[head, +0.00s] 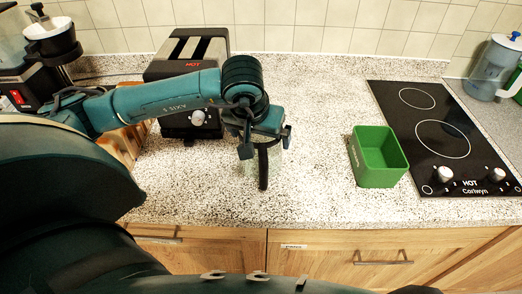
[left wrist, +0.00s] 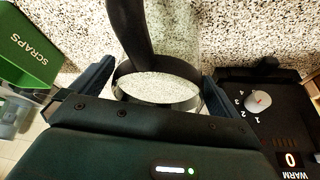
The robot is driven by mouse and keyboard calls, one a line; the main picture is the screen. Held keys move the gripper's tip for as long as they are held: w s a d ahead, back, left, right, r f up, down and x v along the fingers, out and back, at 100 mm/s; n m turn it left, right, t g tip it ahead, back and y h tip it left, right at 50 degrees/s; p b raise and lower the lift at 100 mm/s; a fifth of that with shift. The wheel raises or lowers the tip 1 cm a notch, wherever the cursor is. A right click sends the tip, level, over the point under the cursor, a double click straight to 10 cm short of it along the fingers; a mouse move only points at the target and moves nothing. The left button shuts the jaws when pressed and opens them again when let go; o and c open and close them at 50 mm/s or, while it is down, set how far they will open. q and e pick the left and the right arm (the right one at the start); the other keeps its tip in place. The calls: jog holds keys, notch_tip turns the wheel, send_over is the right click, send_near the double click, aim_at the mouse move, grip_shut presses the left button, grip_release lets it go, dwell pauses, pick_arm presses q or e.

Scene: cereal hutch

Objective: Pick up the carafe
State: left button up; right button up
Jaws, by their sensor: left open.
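The carafe is a clear glass vessel with a black handle (head: 263,170), standing on the speckled counter in the head view. My left gripper (head: 265,142) is right over it and hides much of its top. In the left wrist view, the carafe's metal rim band (left wrist: 150,100) and black handle (left wrist: 128,30) lie between the two spread fingers of my left gripper (left wrist: 152,85). The gripper is open, and I cannot tell whether either finger touches the glass. My right gripper is not in view.
A toaster (head: 190,65) stands behind and left of the carafe. A green scraps bin (head: 378,170) is to its right, beside a black cooktop (head: 440,120). A blue-lidded pitcher (head: 492,70) stands at far right. The counter between carafe and bin is clear.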

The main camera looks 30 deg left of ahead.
pick_arm(q)
jog(key=shift+f, duration=0.1)
jog(key=shift+c, duration=0.2)
jog(key=shift+w, duration=0.1)
jog(key=c, duration=1.4)
